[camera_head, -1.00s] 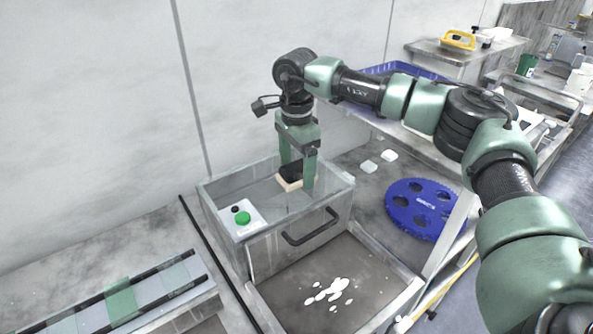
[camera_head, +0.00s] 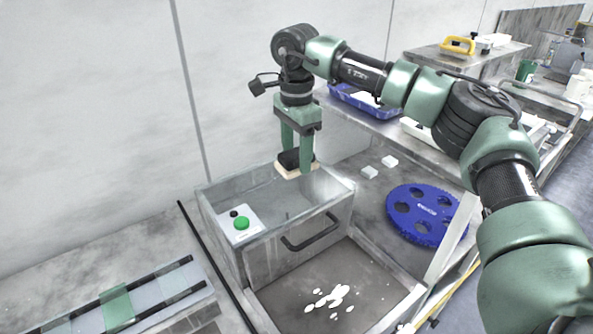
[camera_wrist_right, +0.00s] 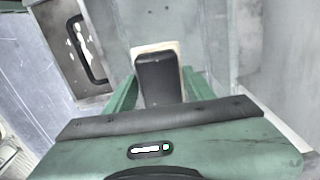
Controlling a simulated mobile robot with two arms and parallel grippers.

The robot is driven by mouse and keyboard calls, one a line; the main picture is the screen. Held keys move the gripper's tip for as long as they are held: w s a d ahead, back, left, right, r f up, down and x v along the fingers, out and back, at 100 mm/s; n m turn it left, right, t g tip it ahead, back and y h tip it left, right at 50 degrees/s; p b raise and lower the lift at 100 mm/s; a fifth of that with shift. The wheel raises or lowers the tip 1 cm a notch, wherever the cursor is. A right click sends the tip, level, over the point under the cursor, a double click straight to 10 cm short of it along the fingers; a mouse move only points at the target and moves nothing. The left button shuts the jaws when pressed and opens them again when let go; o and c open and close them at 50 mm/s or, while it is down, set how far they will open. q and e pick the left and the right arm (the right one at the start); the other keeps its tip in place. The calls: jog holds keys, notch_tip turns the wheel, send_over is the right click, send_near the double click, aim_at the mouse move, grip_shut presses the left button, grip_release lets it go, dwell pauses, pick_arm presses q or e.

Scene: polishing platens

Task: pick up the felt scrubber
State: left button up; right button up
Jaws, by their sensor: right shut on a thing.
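The felt scrubber (camera_head: 293,161) has a black top and a pale cream felt base. My right gripper (camera_head: 298,160) is shut on it and holds it above the top of the grey metal box (camera_head: 292,244) at the middle of the head view. In the right wrist view the scrubber (camera_wrist_right: 160,78) sits between the two green fingers, its black handle toward the camera. Its far side is partly hidden by a finger in the head view. My left gripper is not in view.
A blue holed disc (camera_head: 421,214) and two small white blocks (camera_head: 369,172) lie to the right. A blue tray (camera_head: 362,103) stands behind. A wall rises at the back left.

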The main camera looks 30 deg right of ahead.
aim_at(296, 153)
notch_tip(296, 153, up, 15)
jog(key=shift+r, duration=0.1)
